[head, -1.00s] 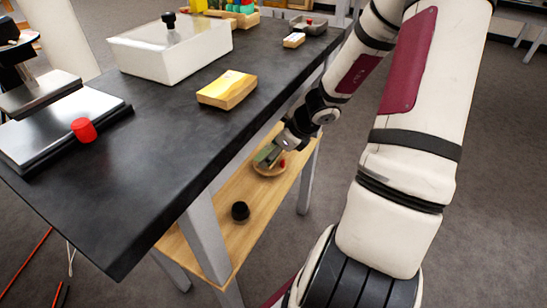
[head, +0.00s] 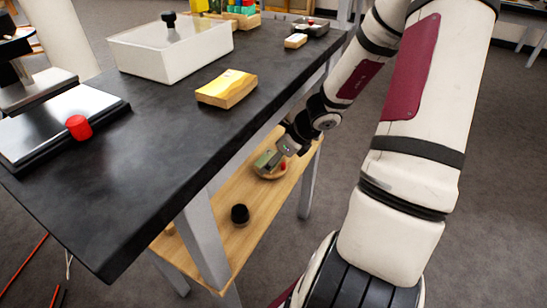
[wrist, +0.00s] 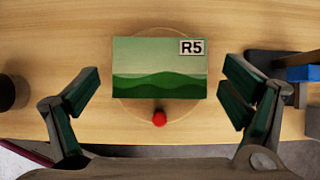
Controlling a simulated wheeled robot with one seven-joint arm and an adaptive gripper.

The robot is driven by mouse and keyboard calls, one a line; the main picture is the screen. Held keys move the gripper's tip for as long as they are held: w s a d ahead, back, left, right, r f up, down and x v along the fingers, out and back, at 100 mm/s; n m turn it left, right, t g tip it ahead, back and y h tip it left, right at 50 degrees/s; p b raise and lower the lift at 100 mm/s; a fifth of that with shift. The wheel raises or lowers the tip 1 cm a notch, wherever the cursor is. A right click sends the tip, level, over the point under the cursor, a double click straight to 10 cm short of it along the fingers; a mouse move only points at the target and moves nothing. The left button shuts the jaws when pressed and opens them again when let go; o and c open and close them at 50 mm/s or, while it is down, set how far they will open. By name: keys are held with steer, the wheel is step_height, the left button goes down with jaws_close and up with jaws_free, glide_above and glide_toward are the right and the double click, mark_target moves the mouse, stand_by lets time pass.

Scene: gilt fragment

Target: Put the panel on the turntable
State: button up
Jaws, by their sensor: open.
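A green panel (wrist: 160,65) with painted hills and an "R5" label sits over a round wooden turntable (wrist: 122,112) in the wrist view. A red knob (wrist: 159,119) shows at the disc's near edge. In the head view the panel (head: 265,159) is on the turntable (head: 268,176) on the lower wooden shelf, partly hidden by my gripper. My gripper (wrist: 158,92) is open, its fingers apart on the left and right of the panel with gaps on both sides. Whether the panel's underside rests fully on the disc is hidden.
A dark tabletop (head: 150,150) stands above the shelf (head: 255,205). On it are a yellow block (head: 227,88), a white box (head: 170,52) and a red knob (head: 79,127). A black round object (head: 240,214) stands on the shelf. A blue item (wrist: 302,73) is at the wrist view's right.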

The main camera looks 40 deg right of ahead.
steer(key=shift+r, duration=0.15)
steer(key=p+v, duration=0.3)
steer(key=v, duration=0.2)
steer(key=shift+r, duration=0.15)
steer(key=s+d+p, duration=0.1)
steer(key=s+d, duration=0.3)
steer(key=s, duration=0.7)
steer(key=shift+s, duration=0.15)
